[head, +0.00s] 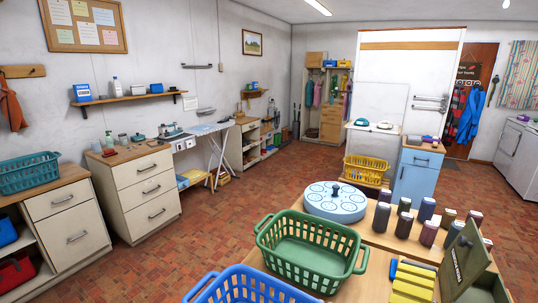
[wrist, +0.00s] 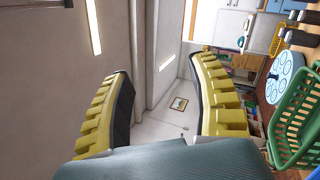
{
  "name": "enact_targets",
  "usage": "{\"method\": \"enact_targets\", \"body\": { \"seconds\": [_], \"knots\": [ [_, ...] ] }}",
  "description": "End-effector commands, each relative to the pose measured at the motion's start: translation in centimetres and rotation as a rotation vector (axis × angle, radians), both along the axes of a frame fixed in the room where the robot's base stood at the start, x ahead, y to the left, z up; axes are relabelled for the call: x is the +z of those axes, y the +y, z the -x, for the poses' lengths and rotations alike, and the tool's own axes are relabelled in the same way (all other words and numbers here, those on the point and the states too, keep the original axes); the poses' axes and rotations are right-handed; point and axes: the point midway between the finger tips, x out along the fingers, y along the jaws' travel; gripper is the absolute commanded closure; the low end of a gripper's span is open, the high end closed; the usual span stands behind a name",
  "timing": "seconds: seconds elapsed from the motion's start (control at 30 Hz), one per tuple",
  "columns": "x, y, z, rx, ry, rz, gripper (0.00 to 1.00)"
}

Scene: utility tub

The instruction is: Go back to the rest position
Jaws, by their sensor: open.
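My gripper (wrist: 160,66) shows in the wrist view with its two yellow ridged fingers spread wide apart. It is open, with nothing between the fingers. Beyond the fingers are the wall and a small framed picture (wrist: 179,104). The wrist view is turned on its side. The table's things lie along its right edge, away from the fingers. I cannot make out my gripper for sure in the head view.
On the near table stand a green basket (head: 308,254), a blue basket (head: 245,290), a round pale blue holder (head: 335,204) and several dark jars (head: 404,224). An open green box (head: 466,262) stands beside yellow items (head: 412,283). The brick floor beyond has free room.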

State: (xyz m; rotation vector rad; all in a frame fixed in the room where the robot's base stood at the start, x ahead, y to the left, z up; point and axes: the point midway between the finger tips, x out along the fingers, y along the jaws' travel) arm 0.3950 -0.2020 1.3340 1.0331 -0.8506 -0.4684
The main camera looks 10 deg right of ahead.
Motion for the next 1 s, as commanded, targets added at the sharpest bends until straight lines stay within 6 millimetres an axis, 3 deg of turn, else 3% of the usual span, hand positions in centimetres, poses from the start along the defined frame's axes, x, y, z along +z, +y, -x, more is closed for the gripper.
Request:
{"method": "enact_targets", "body": {
  "seconds": [0.1,0.3,0.4,0.5,0.53,0.6,1.0],
  "knots": [
    [-0.2,3.5,-1.7,0.427,-0.299,-0.365,0.41],
    [0.8,9.9,-3.0,1.04,-0.61,-1.04,0.41],
    [0.9,13.0,-3.3,1.241,-0.675,-1.386,0.41],
    [0.3,13.8,-3.9,1.287,-0.752,-1.678,0.41],
    [2.9,13.8,-3.9,1.291,-0.763,-1.685,0.41],
    [6.4,13.8,-3.9,1.289,-0.76,-1.679,0.41],
    [24.3,13.6,-3.9,1.285,-0.763,-1.682,0.41]
  ]
}}
